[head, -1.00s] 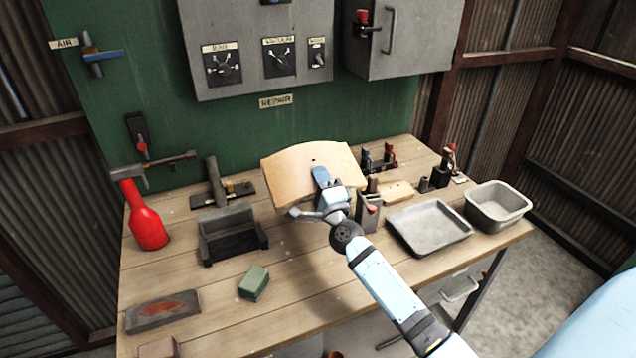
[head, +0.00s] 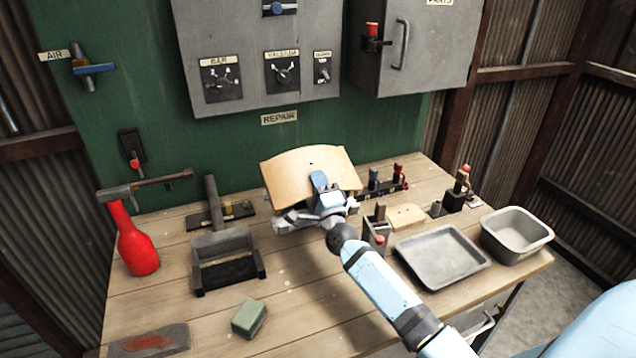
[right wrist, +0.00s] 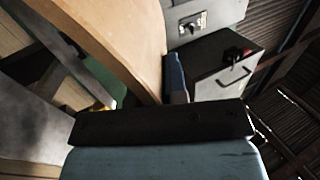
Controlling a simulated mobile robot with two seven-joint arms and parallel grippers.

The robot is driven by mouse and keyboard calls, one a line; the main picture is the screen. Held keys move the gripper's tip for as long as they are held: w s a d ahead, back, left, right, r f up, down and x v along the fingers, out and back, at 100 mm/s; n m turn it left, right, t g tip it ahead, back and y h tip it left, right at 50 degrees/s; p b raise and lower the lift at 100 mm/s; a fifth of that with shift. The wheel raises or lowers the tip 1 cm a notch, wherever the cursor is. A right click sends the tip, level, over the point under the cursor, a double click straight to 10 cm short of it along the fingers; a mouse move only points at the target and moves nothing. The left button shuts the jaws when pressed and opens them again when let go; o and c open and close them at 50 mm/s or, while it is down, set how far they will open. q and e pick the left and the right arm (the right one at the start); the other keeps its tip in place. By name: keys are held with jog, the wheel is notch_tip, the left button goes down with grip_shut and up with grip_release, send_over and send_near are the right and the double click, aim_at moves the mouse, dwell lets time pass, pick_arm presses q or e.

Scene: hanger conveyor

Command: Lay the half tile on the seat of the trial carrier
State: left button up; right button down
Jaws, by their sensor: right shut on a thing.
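The half tile, a tan curved board (head: 293,172) with a small dark hole, is in my right gripper (head: 321,184). It is held tilted above the back middle of the bench, its broad face toward the head camera. In the right wrist view the tile (right wrist: 125,35) runs up from the jaws, beside a blue finger (right wrist: 175,78). A dark grey seat-shaped stand (head: 226,262) with an upright back, apparently the trial carrier, is on the bench left of and nearer than the tile. Its seat looks empty. My left gripper is not in view.
On the wooden bench (head: 300,310) are a green block (head: 249,318), a red bottle (head: 137,248), a grey tray (head: 442,258) and a grey tub (head: 516,236). Small tools stand behind the tray. Grey cabinets (head: 410,45) hang above the back. The front middle is mostly clear.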

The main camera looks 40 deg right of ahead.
jog(key=shift+w+d+f+b, duration=0.1)
jog(key=shift+w+f+b, duration=0.15)
jog(key=shift+f+b, duration=0.35)
jog(key=shift+w+d+f+b, duration=0.1)
jog(key=shift+w+f+b, duration=0.2)
jog(key=shift+f+b, duration=0.3)
jog(key=shift+w+d+f+b, duration=0.1)
jog(key=shift+w+f+b, duration=0.15)
jog(key=shift+f+b, duration=0.35)
jog(key=shift+w+f+b, duration=0.1)
jog(key=shift+f+b, duration=0.65)
jog(key=shift+f, duration=0.2)
jog(key=c, duration=1.1)
grip_release()
jog(key=shift+f, duration=0.1)
jog(key=b+v, duration=0.2)
jog(key=v, duration=1.2)
